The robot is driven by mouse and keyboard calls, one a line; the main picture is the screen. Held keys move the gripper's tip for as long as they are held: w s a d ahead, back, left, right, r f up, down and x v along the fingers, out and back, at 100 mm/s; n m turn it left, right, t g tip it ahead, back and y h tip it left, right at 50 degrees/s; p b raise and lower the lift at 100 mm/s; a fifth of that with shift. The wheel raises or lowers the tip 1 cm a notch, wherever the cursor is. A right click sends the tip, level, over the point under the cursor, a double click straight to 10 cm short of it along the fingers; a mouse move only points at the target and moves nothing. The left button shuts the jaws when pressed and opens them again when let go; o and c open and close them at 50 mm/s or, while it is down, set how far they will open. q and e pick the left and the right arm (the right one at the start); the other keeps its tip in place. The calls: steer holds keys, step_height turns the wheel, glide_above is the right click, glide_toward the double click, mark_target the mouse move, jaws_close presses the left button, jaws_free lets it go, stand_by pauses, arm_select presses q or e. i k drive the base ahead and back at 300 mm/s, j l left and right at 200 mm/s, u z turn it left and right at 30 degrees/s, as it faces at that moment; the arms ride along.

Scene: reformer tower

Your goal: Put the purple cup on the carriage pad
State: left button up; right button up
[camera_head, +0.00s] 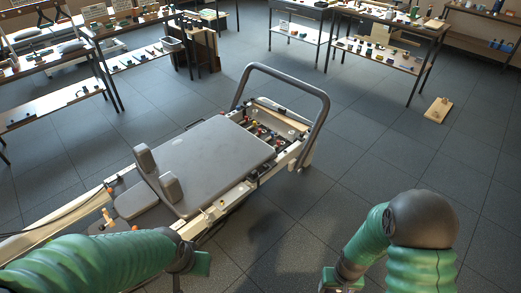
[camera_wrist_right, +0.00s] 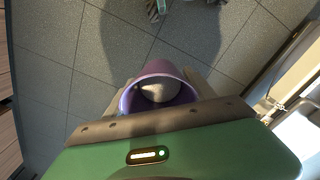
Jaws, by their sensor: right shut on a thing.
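The purple cup (camera_wrist_right: 157,70) shows in the right wrist view, its open mouth toward the camera and a pale patch inside. My right gripper (camera_wrist_right: 158,106) is shut on it, with the fingers partly hidden behind the gripper body. In the head view my right gripper (camera_head: 340,287) is at the bottom edge, over the floor to the right of the reformer; the cup is out of sight there. The grey carriage pad (camera_head: 210,155) lies flat and empty in the middle of the reformer. My left gripper (camera_head: 188,272) is near the reformer's lower end; its fingertips are unclear.
Two upright grey shoulder rests (camera_head: 169,188) stand at the pad's lower left end. A grey looped bar (camera_head: 318,95) rises at the far end, beside springs (camera_head: 262,132). Shelves with small items stand at the back. Dark tiled floor (camera_head: 370,150) is clear right of the reformer.

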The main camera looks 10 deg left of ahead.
mark_target(207, 158)
steer(key=i+l+u, duration=0.15)
steer(key=i+u, duration=0.3)
steer(key=i+l+u, duration=0.45)
steer(key=i, duration=0.15)
steer(key=i+l+u, duration=0.65)
steer(key=u, duration=0.15)
steer(key=i+l+u, duration=0.1)
steer(key=l+u, duration=0.2)
steer(key=i+l+u, duration=0.15)
steer(key=l+u, duration=0.5)
steer(key=l, duration=0.15)
steer(key=l+u, duration=0.35)
steer(key=i+l, duration=0.05)
